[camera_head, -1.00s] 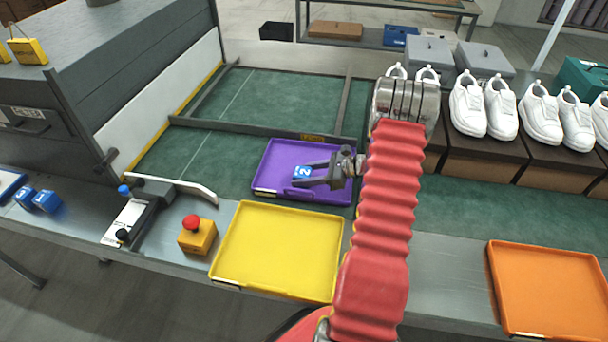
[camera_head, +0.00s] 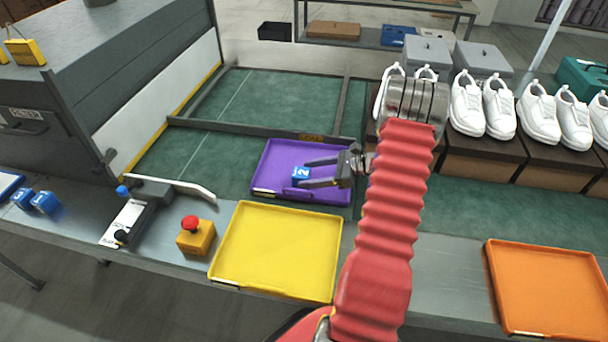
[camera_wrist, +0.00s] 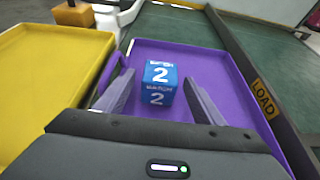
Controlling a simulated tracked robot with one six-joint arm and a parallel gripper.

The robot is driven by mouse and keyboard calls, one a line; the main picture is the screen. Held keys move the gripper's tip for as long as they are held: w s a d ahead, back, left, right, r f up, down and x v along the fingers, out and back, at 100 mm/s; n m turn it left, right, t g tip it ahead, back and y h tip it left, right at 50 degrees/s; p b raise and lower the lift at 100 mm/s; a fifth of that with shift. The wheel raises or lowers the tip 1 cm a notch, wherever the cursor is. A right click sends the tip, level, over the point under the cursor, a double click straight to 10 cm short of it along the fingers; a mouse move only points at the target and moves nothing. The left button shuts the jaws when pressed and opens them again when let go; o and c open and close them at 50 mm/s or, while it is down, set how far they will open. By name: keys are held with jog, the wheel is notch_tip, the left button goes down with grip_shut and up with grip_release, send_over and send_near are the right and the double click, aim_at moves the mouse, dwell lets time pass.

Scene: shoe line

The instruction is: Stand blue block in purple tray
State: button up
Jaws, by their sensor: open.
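The blue block (camera_head: 300,174), marked with a white 2, stands upright in the purple tray (camera_head: 272,158). In the wrist view the block (camera_wrist: 158,84) rests on the floor of the purple tray (camera_wrist: 190,56), apart from its walls. My gripper (camera_head: 305,172) is open over the tray, its two fingers reaching toward the block from the right. In the wrist view the fingers (camera_wrist: 158,88) lie to either side of the block's near part, with a gap on each side.
A yellow tray (camera_head: 277,250) lies in front of the purple one. An emergency-stop box (camera_head: 196,236) and a lever device (camera_head: 140,215) stand to the left. Two other blue blocks (camera_head: 43,203) sit far left. White shoes (camera_head: 467,105) on boxes and an orange tray (camera_head: 550,285) are to the right.

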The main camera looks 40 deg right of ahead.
jog(key=v, duration=0.9)
jog(key=shift+w, duration=0.1)
dwell(0.4)
jog(key=a+r+n+g+h, duration=0.1)
jog(key=a+r+n+g, duration=0.3)
jog(key=a+r+n, duration=0.55)
jog(key=a+r+n+g+h, duration=0.1)
jog(key=a+r+n+g, duration=0.35)
jog(key=a, duration=1.05)
jog(key=s+a+r+n+t+h, duration=0.1)
jog(key=s+a+r+n+h, duration=0.2)
jog(key=s+a+r+n, duration=0.2)
jog(key=s+a+r+n+t+h, duration=0.2)
jog(key=s+a+r+n+h, duration=0.1)
jog(key=s+a+n, duration=0.5)
jog(key=shift+a+r+n, duration=0.8)
jog(key=shift+a+r, duration=0.1)
jog(key=shift+a, duration=0.45)
jog(key=shift+s, duration=0.1)
jog(key=shift+c, duration=0.3)
